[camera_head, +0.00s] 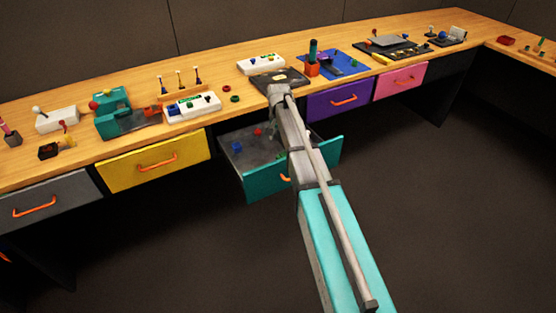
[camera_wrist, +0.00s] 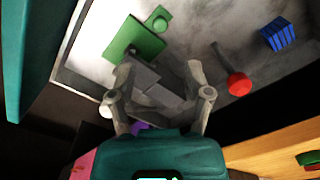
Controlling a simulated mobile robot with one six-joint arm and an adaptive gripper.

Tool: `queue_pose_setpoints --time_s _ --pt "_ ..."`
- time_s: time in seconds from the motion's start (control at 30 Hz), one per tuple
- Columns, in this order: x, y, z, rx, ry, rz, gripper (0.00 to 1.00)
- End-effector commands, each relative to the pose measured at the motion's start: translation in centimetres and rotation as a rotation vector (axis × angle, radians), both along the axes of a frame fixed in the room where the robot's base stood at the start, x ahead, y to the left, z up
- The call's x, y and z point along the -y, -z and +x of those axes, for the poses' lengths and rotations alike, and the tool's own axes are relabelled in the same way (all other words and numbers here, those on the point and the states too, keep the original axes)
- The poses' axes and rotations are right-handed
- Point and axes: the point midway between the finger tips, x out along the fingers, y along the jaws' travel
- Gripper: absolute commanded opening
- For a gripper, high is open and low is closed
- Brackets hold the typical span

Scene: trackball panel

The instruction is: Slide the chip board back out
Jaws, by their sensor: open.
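A flat green board (camera_wrist: 135,40) with a small round-ended tab lies in the open teal drawer, in the upper left of the wrist view. I take it for the chip board, but no chip markings are clear. My gripper (camera_wrist: 168,85) is open, just below the board in the picture. Grey blocky shapes overlap the board's lower edge; I cannot tell whether a finger touches it. In the head view my arm hides most of the board and the gripper.
The open teal drawer (camera_head: 262,184) also holds a red ball knob (camera_wrist: 239,84) on a grey stem and a blue ribbed block (camera_wrist: 278,35). The yellow drawer (camera_head: 155,163) and purple drawer (camera_head: 338,101) beside it are shut. The wooden bench (camera_head: 225,116) above carries several devices.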

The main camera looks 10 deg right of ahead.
Motion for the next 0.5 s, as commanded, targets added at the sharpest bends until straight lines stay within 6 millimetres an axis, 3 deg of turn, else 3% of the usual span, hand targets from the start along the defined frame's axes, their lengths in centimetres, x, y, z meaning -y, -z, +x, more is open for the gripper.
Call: queue_pose_setpoints --time_s 0.5 --pt "-0.1 4.3 0.0 0.000 -0.001 0.000 0.65"
